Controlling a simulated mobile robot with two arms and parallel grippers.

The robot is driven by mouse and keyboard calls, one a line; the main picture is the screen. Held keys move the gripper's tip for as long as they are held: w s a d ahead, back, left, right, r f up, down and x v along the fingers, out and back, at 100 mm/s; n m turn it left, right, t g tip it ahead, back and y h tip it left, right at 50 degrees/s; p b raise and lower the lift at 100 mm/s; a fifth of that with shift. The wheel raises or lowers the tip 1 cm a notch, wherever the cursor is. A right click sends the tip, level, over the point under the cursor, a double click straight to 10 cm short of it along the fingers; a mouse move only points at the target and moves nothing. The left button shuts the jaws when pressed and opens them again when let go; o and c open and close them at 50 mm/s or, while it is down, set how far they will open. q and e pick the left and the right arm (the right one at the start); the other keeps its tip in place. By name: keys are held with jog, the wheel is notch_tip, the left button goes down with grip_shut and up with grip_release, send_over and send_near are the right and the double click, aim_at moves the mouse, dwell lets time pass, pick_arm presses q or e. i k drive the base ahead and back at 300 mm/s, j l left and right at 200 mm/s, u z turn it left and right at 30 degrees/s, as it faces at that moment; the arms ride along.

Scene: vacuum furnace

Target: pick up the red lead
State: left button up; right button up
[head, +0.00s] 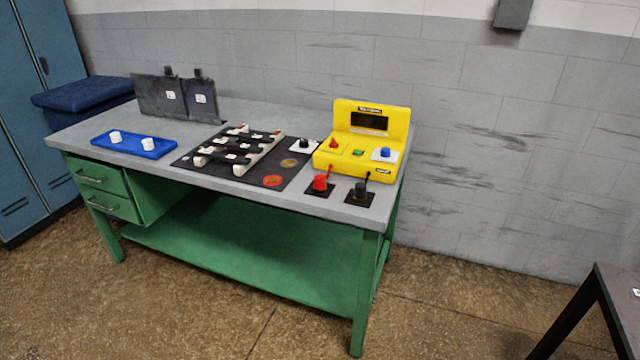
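The red lead (320,182) stands on a small dark square at the front right of the grey workbench top (340,207). A short red cable runs from it up to the yellow meter (390,119) just behind it. A black lead (360,189) stands on its own dark square to the right of the red one, a small gap apart. The meter also carries a smaller red knob, a green button and a blue knob on its front. Neither of my grippers shows in the head view.
A black mat (204,166) with white and black rack parts lies left of the leads. A blue tray (134,146) with two white knobs is further left. Dark panels (160,96) stand at the back left. Floor in front of the green-legged bench is clear; a dark table (612,283) stands right.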

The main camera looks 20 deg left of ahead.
aim_at(319, 186)
jog(key=i+j+z, duration=0.1)
jog(key=j+z, duration=0.15)
jog(key=z, duration=0.15)
jog(key=j+z, duration=0.25)
jog(key=z, duration=0.15)
jog(key=j+z, duration=0.25)
jog(key=z, duration=0.15)
